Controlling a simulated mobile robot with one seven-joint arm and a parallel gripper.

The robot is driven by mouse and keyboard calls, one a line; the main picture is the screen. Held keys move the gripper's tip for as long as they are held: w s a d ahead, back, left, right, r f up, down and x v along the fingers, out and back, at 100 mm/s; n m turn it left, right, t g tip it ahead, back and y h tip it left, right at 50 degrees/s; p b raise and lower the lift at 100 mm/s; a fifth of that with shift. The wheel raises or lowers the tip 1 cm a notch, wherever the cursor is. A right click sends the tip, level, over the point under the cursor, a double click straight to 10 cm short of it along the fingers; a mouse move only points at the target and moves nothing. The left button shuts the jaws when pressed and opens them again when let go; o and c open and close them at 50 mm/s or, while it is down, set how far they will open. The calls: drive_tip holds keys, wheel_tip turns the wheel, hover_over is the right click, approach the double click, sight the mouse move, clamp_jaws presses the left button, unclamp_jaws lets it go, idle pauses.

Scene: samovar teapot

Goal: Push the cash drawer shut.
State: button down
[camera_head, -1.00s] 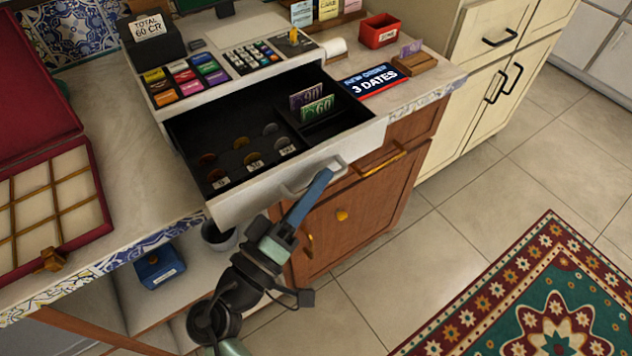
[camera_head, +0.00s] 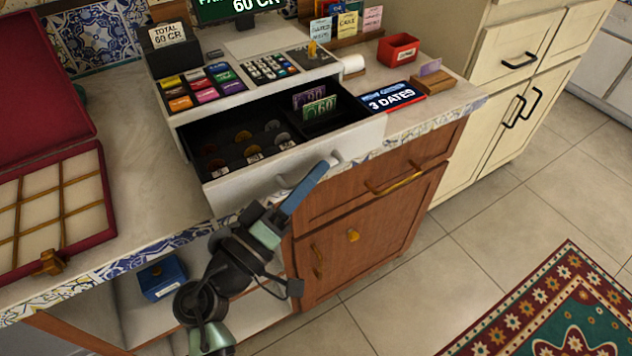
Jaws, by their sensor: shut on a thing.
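The cash drawer (camera_head: 292,167) is white with a black inside and stands partly open below the register (camera_head: 222,72). Coins lie in its left part and banknotes (camera_head: 318,104) stand upright in its right part. My gripper (camera_head: 322,168) is at the drawer's front face by its white handle (camera_head: 336,157). The blue fingers look closed together and lie at the handle, hiding part of it. Whether both fingers grip the handle is hard to see.
A sign reading 3 DATES (camera_head: 391,97) lies on the counter right of the drawer. A red box (camera_head: 397,48) stands behind it. An open red case (camera_head: 55,215) lies at the left. A wooden cabinet (camera_head: 365,215) stands below the counter.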

drive_tip(key=c, duration=1.2)
unclamp_jaws()
drive_tip(key=shift+a, duration=0.1)
drive_tip(key=shift+f, duration=0.1)
drive_tip(key=v, duration=1.3)
drive_tip(key=shift+b, duration=0.35)
drive_tip(key=shift+s, duration=0.1)
drive_tip(key=b+v, duration=0.3)
drive_tip(key=v, duration=1.1)
drive_tip(key=shift+s+a, duration=0.25)
